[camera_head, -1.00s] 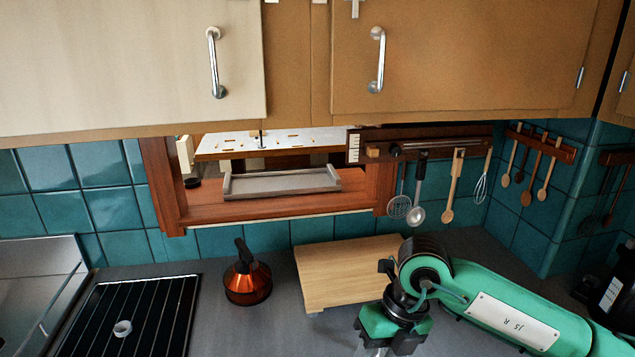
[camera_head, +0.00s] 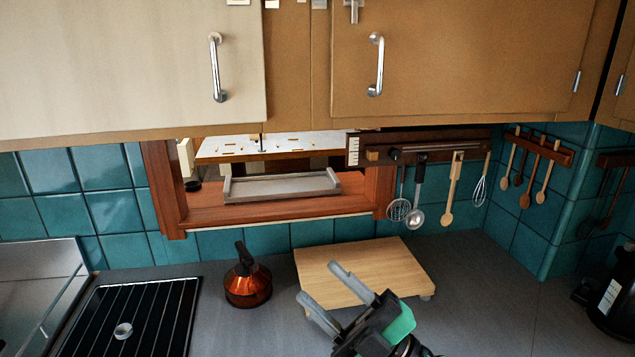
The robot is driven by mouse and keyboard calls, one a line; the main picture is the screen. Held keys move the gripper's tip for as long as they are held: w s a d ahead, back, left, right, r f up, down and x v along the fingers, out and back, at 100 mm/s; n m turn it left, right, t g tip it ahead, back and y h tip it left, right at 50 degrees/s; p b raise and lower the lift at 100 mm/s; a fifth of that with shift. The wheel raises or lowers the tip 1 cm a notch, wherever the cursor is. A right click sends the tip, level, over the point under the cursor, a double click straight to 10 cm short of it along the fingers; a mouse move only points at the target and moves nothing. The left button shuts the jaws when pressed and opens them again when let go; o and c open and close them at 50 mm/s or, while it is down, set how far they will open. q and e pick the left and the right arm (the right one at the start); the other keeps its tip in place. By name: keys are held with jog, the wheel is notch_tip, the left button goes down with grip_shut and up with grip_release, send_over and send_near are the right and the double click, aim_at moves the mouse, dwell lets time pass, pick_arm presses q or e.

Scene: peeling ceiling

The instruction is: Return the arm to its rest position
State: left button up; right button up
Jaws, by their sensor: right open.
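My right gripper (camera_head: 337,293) is at the lower middle of the head view, above the front part of the wooden board. Its two grey fingers are spread apart and point up and to the left, with nothing between them. Its green and black body (camera_head: 385,325) runs off the bottom edge of the picture. My left gripper is not in view.
A wooden board (camera_head: 375,263) lies on the grey counter (camera_head: 480,290). Utensils hang on the wall. Cabinets overhang above.

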jog(key=w+d+f+m+t+h, duration=0.35)
jog(key=d+f+m+h, duration=0.4)
jog(key=m+h, duration=0.25)
jog(key=w+d+f+m+t+h, duration=0.2)
jog(key=d+f+m+t+h, duration=0.2)
jog(key=d+f+m+h, duration=0.5)
jog(key=s+d+f+m+g+h, duration=0.2)
jog(key=s+f+m+g+h, duration=0.15)
jog(key=f, duration=0.45)
jog(key=s+d+f+g, duration=0.1)
jog(key=s+f+g, duration=0.55)
jog(key=s, duration=0.35)
jog(key=s+d+f+g, duration=0.2)
jog(key=s+f+g, duration=0.3)
jog(key=s+f, duration=0.4)
notch_tip(320, 180, down, 32)
jog(key=s+g, duration=0.1)
jog(key=s, duration=0.1)
jog(key=s+d+f+g, duration=0.1)
jog(key=s+d+f, duration=0.2)
jog(key=s+f, duration=1.5)
jog(key=shift+s+b, duration=0.25)
jog(key=shift+b, duration=0.05)
